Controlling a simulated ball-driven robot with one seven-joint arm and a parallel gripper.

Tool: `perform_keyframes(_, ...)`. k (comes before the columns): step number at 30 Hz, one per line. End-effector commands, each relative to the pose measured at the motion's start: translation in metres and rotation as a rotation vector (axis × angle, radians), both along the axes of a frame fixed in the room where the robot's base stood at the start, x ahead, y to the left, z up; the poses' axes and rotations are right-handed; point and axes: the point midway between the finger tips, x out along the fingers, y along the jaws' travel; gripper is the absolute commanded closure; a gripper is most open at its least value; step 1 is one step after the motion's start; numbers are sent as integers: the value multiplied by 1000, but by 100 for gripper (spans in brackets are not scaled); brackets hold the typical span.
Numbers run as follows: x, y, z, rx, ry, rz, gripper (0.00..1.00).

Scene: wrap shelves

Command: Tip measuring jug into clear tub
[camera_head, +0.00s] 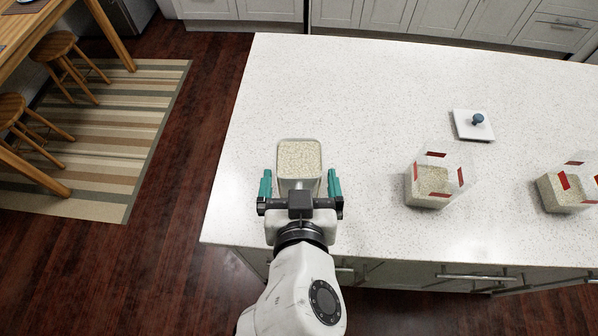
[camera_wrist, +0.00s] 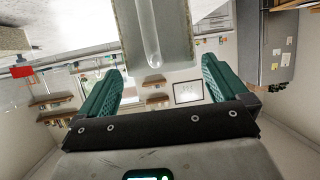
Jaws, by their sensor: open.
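The measuring jug (camera_head: 300,184), a squarish clear vessel filled with pale grains, stands upright near the counter's front left. In the wrist view the jug (camera_wrist: 182,35) shows at the top with a rounded vertical bar, which looks like its handle, facing me. My gripper (camera_head: 300,176) is open, its teal fingers one on each side of the jug's near side with gaps. The fingers also show in the wrist view (camera_wrist: 161,66). A clear tub (camera_head: 428,199) with red corner marks and some grain in it stands to the right. A similar tub (camera_head: 563,205) stands farther right; I cannot tell which one is meant.
A white square lid (camera_head: 465,131) with a blue knob lies behind the tubs. The white speckled counter (camera_head: 350,90) is clear behind the jug and between jug and tubs. Its left edge is close to the jug. Wooden stools (camera_head: 53,45) stand on the floor at left.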

Motion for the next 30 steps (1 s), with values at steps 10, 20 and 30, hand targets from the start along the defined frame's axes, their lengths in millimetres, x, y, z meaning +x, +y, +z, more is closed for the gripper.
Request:
perform_keyframes(10,40,4,-15,0,0,-1,0)
perform_keyframes(20,42,4,-17,0,0,0,6)
perform_keyframes(30,42,4,-17,0,0,0,38)
